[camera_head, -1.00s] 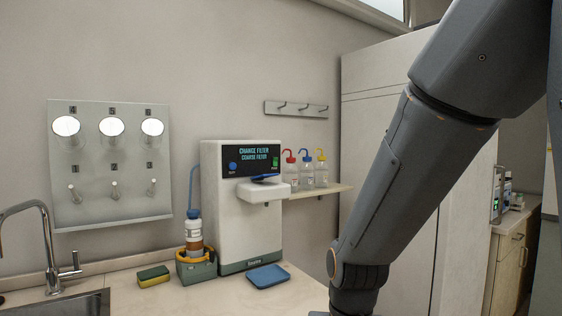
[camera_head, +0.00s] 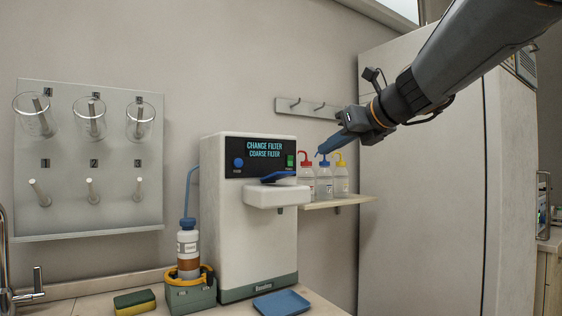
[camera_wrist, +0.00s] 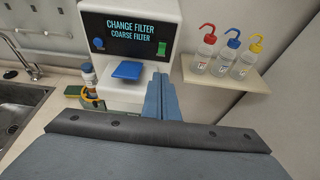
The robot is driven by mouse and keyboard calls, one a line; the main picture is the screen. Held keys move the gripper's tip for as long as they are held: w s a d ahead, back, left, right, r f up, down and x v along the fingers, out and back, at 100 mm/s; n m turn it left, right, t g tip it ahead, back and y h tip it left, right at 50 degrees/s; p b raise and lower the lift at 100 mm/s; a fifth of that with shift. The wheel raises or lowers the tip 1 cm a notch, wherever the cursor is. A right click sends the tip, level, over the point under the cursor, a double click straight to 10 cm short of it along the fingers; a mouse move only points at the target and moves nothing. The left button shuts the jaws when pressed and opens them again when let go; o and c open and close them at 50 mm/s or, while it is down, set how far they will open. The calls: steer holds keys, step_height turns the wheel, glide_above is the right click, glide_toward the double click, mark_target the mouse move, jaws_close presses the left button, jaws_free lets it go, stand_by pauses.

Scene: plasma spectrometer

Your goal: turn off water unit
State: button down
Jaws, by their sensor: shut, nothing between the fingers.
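The water unit (camera_head: 230,220) is a white box on the counter with a black front panel. Its screen (camera_head: 265,149) reads "CHANGE FILTER COARSE FILTER". A blue round button (camera_head: 238,162) is at the panel's left and a lit green switch (camera_head: 291,160) at its right. Both also show in the wrist view, the button (camera_wrist: 98,43) at left and the green switch (camera_wrist: 161,48) at right. My gripper (camera_head: 322,152) is shut and empty, with blue-grey fingers. It is in the air right of the unit, apart from the panel. In the wrist view its fingers (camera_wrist: 160,82) point toward the unit's right side.
Wash bottles with red, blue and yellow caps (camera_wrist: 202,55) stand on a wall shelf (camera_wrist: 228,73) right of the unit. A bottle in a green holder (camera_head: 190,294), a sponge (camera_head: 134,302) and a blue tray (camera_head: 281,303) are on the counter. A glassware rack (camera_head: 88,215) hangs left.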

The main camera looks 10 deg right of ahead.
glide_toward(290, 159)
steer(key=f, duration=0.2)
steer(key=w+f, duration=0.1)
steer(key=f, duration=0.1)
steer(key=shift+a, duration=0.2)
steer(key=w, duration=0.1)
steer(key=w+a+r, duration=0.1)
steer(key=shift+w+a, duration=0.1)
steer(key=shift+w, duration=0.3)
steer(key=shift+w+a+r+p, duration=0.25)
steer(key=shift+w+p, duration=0.1)
steer(key=shift+w, duration=0.2)
steer(key=shift+d+r+p, duration=0.1)
steer(key=shift+d+p, duration=0.05)
steer(key=shift+p, duration=0.2)
steer(key=shift+w+r+p, duration=0.1)
steer(key=shift+r+p, duration=0.1)
steer(key=shift+p, duration=0.75)
steer(key=shift+a+f, duration=0.15)
steer(key=shift+a, duration=0.05)
steer(key=shift+d, duration=0.1)
